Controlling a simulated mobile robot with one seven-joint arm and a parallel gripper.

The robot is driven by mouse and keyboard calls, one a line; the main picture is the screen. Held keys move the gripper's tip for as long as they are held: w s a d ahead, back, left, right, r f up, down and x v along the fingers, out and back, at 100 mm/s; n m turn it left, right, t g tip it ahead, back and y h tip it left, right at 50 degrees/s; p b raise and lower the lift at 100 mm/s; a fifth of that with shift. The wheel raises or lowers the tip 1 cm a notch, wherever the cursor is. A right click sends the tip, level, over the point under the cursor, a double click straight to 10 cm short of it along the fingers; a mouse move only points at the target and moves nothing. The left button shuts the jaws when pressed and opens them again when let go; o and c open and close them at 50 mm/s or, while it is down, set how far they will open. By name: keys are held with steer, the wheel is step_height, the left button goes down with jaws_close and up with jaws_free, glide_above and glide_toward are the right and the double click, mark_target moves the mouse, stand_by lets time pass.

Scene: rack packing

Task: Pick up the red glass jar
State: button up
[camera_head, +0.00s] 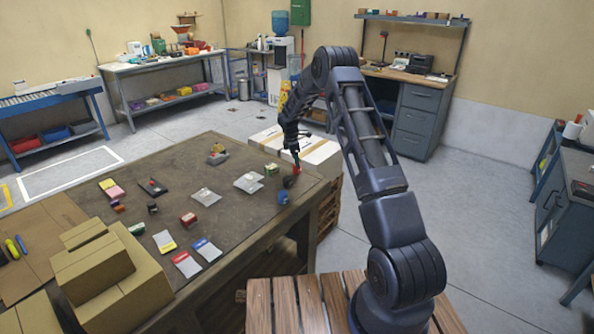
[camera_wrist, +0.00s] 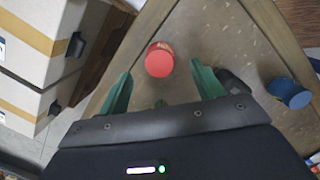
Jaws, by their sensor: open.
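The red glass jar (camera_wrist: 159,60) stands near the table corner, seen from above with its round red top showing in the wrist view. A small part of the red jar (camera_head: 296,169) shows in the head view, right below my gripper (camera_head: 294,157). In the wrist view my gripper (camera_wrist: 161,74) is open, with one green finger to each side of the jar's line. The jar appears centred at the fingertips, and I see no contact. How far the fingers are above it I cannot tell.
A dark round object (camera_wrist: 236,82) lies close beside the right finger, and a blue jar (camera_wrist: 290,93) is farther right. White boxes (camera_wrist: 38,45) stand beyond the table edge. Several small items lie on the table (camera_head: 240,219).

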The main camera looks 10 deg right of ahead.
mark_target(297, 169)
steer(key=shift+d+f, duration=0.25)
steer(key=shift+f, duration=1.1)
steer(key=shift+d+f, duration=0.2)
steer(key=shift+f, duration=1.15)
steer(key=c, duration=1.2)
steer(key=shift+o, duration=0.2)
